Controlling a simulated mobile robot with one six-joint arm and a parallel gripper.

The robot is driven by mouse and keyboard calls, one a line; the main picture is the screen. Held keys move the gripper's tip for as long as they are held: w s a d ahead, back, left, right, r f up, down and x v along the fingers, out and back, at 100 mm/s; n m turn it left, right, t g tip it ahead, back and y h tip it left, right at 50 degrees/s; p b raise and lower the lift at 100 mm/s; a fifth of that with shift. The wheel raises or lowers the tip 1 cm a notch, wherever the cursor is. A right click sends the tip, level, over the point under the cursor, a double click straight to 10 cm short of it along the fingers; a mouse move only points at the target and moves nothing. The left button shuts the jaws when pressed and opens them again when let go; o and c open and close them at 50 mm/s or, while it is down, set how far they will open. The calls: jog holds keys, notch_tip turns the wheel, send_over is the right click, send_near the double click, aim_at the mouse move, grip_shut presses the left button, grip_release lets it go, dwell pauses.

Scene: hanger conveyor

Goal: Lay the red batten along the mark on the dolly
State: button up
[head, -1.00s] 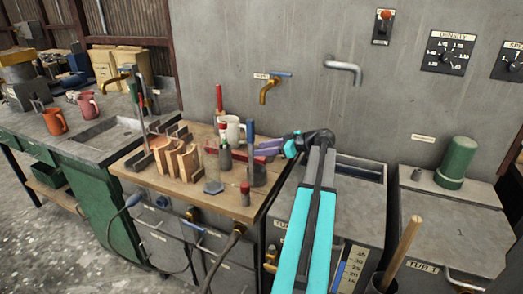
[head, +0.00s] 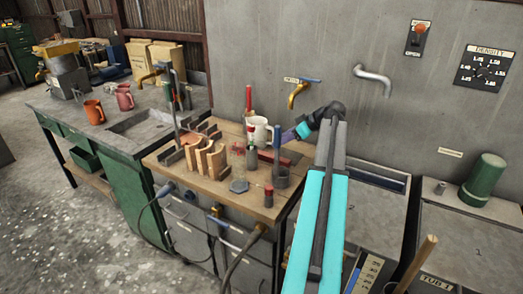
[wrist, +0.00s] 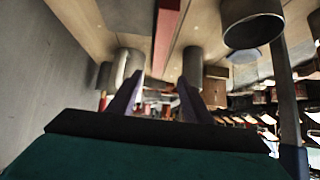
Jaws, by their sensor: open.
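The red batten (head: 272,157) lies on the wooden bench top, partly hidden behind a grey cup and a red-handled tool. In the wrist view a red strip (wrist: 166,38), which looks like the batten, runs from the top edge down toward the gap between my fingers. My gripper (head: 287,136) is at the right back of the bench, close to the batten's right end. Its purple fingers (wrist: 157,100) are apart, with nothing seen held between them. I cannot make out the dolly or its mark in either view.
A brass tap (head: 298,92) juts from the wall behind. Open floor (head: 60,235) lies at the left.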

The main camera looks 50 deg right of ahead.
jog(key=shift+w+r+g, duration=0.2)
jog(key=shift+r+g, duration=0.1)
jog(key=shift+r, duration=0.4)
jog(key=shift+f, duration=0.1)
jog(key=p, duration=0.2)
send_near(259, 152)
jog(key=x, duration=0.3)
jog(key=shift+w+r, duration=0.15)
jog(key=shift+r, duration=0.1)
jog(key=shift+f, duration=0.1)
jog(key=shift+w+f, duration=0.1)
jog(key=shift+w, duration=0.05)
jog(key=shift+f+p+x, duration=0.2)
jog(key=shift+p+x, duration=0.95)
jog(key=shift+x, duration=1.35)
jog(key=shift+s, duration=0.2)
jog(key=shift+c, duration=0.4)
